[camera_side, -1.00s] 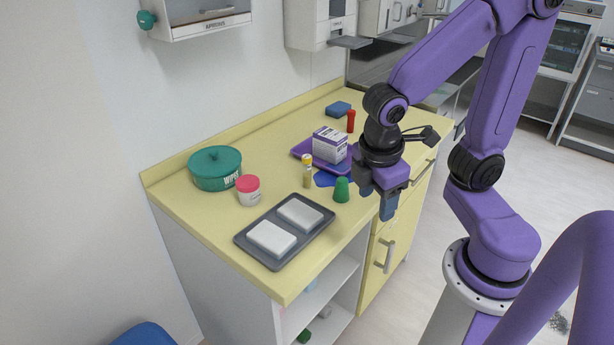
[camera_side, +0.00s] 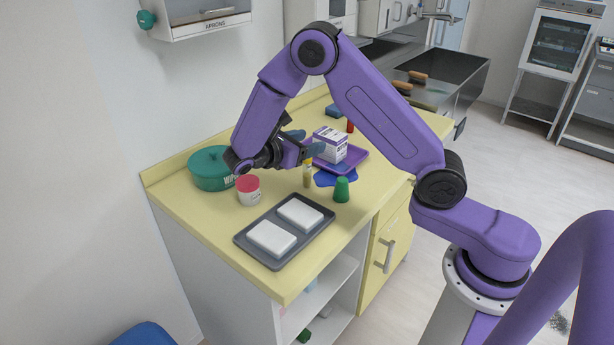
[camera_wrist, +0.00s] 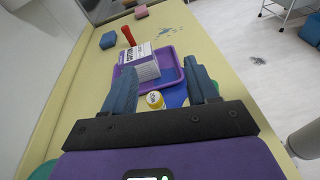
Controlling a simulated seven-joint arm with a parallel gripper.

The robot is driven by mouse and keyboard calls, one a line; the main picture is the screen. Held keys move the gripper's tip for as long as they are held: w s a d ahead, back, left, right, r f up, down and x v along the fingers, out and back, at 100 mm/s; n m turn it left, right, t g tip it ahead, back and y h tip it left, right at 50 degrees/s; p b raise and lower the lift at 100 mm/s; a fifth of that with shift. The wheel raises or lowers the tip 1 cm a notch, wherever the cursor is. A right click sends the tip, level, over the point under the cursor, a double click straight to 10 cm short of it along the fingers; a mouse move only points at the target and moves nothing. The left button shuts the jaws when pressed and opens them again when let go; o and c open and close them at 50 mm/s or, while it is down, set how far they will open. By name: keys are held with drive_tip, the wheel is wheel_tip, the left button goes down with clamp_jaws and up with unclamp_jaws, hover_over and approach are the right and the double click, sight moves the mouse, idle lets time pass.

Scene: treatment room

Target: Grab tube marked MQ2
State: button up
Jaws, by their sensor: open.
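My gripper (camera_side: 307,142) is open and empty, reaching across the counter just above and behind the tube. In the wrist view the two blue fingers (camera_wrist: 158,67) are spread wide, pointing toward the white and purple box. The tube's lower part is hidden there.
The white and purple box (camera_side: 330,145) sits in a purple tray (camera_side: 357,166). A red tube (camera_side: 350,127) stands behind.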

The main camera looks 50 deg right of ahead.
sight(304, 164)
drive_tip(key=w+h, duration=0.1)
drive_tip(key=w+d+f, duration=0.1)
drive_tip(key=d+n+h, duration=0.1)
drive_tip(key=shift+w+d+f+h, duration=0.15)
drive_tip(key=shift+w+f+h, duration=0.15)
drive_tip(key=shift+w, duration=0.1)
drive_tip(key=shift+f, duration=1.65)
wheel_tip(304, 164, down, 4)
drive_tip(key=shift+r, duration=0.1)
drive_tip(key=shift+s+d+r, duration=0.1)
drive_tip(key=shift+d, duration=0.7)
drive_tip(key=shift+s+d+r, duration=0.1)
drive_tip(key=shift+d, duration=0.65)
drive_tip(key=shift+w, duration=0.1)
drive_tip(key=c, duration=1)
